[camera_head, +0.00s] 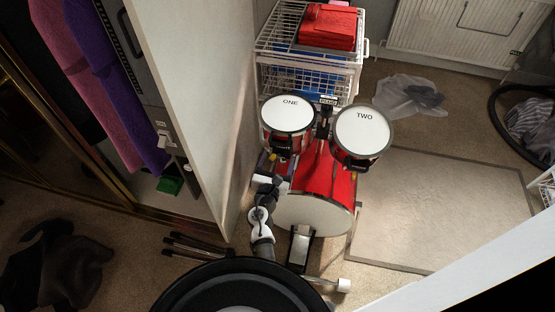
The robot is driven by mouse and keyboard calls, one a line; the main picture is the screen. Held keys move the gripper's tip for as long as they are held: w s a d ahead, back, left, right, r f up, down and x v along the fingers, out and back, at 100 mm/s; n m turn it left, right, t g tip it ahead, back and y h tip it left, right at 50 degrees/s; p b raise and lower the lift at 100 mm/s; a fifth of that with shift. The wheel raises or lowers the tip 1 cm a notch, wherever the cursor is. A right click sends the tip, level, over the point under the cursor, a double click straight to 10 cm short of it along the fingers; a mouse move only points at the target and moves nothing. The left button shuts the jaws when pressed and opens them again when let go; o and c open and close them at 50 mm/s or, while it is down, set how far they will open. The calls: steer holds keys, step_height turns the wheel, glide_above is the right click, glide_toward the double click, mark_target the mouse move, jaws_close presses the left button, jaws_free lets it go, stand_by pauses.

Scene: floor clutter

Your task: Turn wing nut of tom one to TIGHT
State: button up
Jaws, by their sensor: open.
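Tom one (289,112) is a red drum with a white head marked ONE, mounted at the left above the red bass drum (328,176). Tom two (362,130), marked TWO, sits to its right. A dark mount (323,122) stands between the toms with a small label (329,99) at its top, too small to read. I cannot make out the wing nut. My arm reaches up from the bottom, left of the bass drum. My gripper (269,164) is open, small and partly lost in dark parts just below tom one; I see nothing held.
A white wire basket rack (275,72) with a red item (327,27) stands behind the drums. A pale partition (205,110) is close on the left. A pedal (300,247) stands before the bass drum. The grey rug (450,210) at right is clear.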

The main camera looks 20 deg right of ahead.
steer(key=shift+c, duration=0.3)
steer(key=c, duration=0.9)
steer(key=shift+m+b, duration=0.35)
steer(key=shift+m, duration=0.05)
steer(key=m+b, duration=0.4)
steer(key=m, duration=0.2)
steer(key=m+b, duration=0.4)
steer(key=m, duration=0.2)
steer(key=shift+s+d+f, duration=0.1)
steer(key=shift+d+f, duration=0.05)
steer(key=shift+f, duration=0.05)
steer(key=shift+m+b, duration=1.05)
steer(key=shift+m, duration=0.65)
steer(key=shift+r, duration=0.1)
